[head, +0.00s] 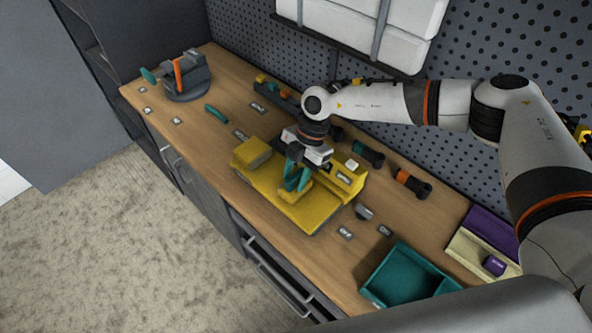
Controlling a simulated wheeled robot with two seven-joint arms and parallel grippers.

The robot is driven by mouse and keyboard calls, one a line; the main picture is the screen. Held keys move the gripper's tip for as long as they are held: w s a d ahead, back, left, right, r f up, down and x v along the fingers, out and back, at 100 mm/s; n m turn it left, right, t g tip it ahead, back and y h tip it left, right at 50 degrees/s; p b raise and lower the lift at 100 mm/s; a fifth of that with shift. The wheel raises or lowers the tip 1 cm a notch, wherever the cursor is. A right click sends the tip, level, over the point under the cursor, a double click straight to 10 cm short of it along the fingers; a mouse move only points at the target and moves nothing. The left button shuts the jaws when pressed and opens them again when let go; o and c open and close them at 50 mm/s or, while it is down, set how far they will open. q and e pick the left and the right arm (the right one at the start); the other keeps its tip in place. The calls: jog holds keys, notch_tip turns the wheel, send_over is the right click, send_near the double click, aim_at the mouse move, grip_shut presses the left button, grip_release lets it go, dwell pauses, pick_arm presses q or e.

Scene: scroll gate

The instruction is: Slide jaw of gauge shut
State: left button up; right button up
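A yellow fixture (310,214), which looks like the gauge, lies on the workbench. It has a flat bed, a grey-topped yellow block (251,152) at its left end and a taller yellow block (346,184) at its right end. Which part is the sliding jaw is not clear. My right gripper (297,182) points down over the bed, between the two blocks and nearer the right one. Its teal fingers are close together, and I cannot see whether they hold anything. The gripper hides part of the fixture. My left gripper is not in view.
A vise (187,80) stands at the bench's far left. Dark tools with coloured bands, such as one with an orange band (412,184), lie along the pegboard (470,165). A teal bin (407,275) and a purple and cream tray (482,252) are at the right. Small labels dot the bench.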

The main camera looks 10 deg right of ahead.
jog(key=shift+f, duration=0.1)
grip_shut()
